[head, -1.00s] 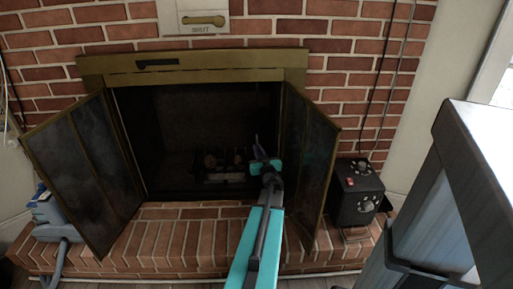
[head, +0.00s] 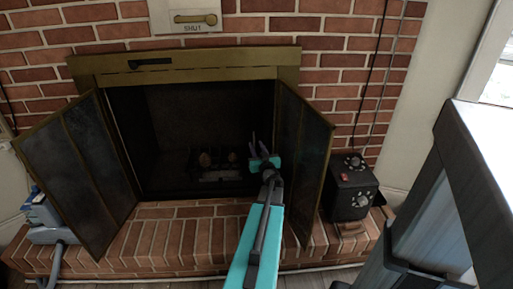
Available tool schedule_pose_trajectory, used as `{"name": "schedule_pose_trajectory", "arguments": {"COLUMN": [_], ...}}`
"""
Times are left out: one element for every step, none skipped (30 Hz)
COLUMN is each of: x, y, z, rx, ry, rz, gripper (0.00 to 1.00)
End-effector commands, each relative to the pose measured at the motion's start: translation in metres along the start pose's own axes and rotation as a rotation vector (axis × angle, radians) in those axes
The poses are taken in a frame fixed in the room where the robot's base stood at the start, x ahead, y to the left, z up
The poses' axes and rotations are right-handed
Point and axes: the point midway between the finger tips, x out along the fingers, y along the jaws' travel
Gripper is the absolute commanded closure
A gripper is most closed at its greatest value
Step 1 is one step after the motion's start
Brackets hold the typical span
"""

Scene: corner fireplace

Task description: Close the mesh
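The fireplace (head: 185,64) has a brass-coloured frame and a dark opening. Its left folding door (head: 80,180) and right folding door (head: 303,165) both stand swung outward, with dark panels. I cannot tell whether these panels are mesh or glass, and no separate mesh curtain can be made out in the dark opening. My gripper (head: 264,146) is at the right side of the opening, just left of the right door. Its fingers point inward and look spread, with nothing seen between them. Whether it touches the door is unclear.
Logs on a grate (head: 218,165) lie inside the firebox. A brick hearth (head: 165,240) runs in front. A black box with dials (head: 351,188) stands right of the right door. A blue-grey object (head: 42,215) sits at far left. A damper plate (head: 190,18) is above.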

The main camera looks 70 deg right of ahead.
Motion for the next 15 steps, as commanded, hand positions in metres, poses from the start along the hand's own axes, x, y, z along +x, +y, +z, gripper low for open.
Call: {"name": "schedule_pose_trajectory", "arguments": {"x": [-0.001, -0.001, -0.002, -0.003, -0.005, -0.007, -0.009, -0.011, -0.014, -0.017, -0.019, -0.024, -0.027, -0.03, -0.035], "y": [-0.001, -0.001, -0.001, -0.001, -0.002, -0.002, -0.002, -0.002, -0.002, -0.002, -0.002, -0.002, -0.002, -0.002, -0.002], "z": [0.0, 0.0, 0.0, 0.0, 0.0, 0.0, 0.0, 0.0, -0.001, -0.001, -0.001, -0.001, -0.001, -0.001, -0.001], "rx": [0.0, 0.0, 0.0, 0.0, -0.001, -0.001, -0.001, -0.001, -0.001, -0.001, -0.001, -0.001, -0.001, -0.001, -0.001], "ry": [0.0, 0.0, 0.0, 0.0, 0.0, 0.0, 0.0, 0.0, 0.0, 0.0, 0.0, 0.0, 0.0, -0.001, -0.001], "rz": [-0.001, -0.001, -0.001, -0.002, -0.002, -0.003, -0.003, -0.003, -0.003, -0.003, -0.003, -0.002, -0.002, -0.002, -0.001], "gripper": [0.73, 0.73, 0.73, 0.73, 0.73, 0.73, 0.73, 0.73, 0.73, 0.73, 0.73, 0.73, 0.73, 0.73, 0.73]}}
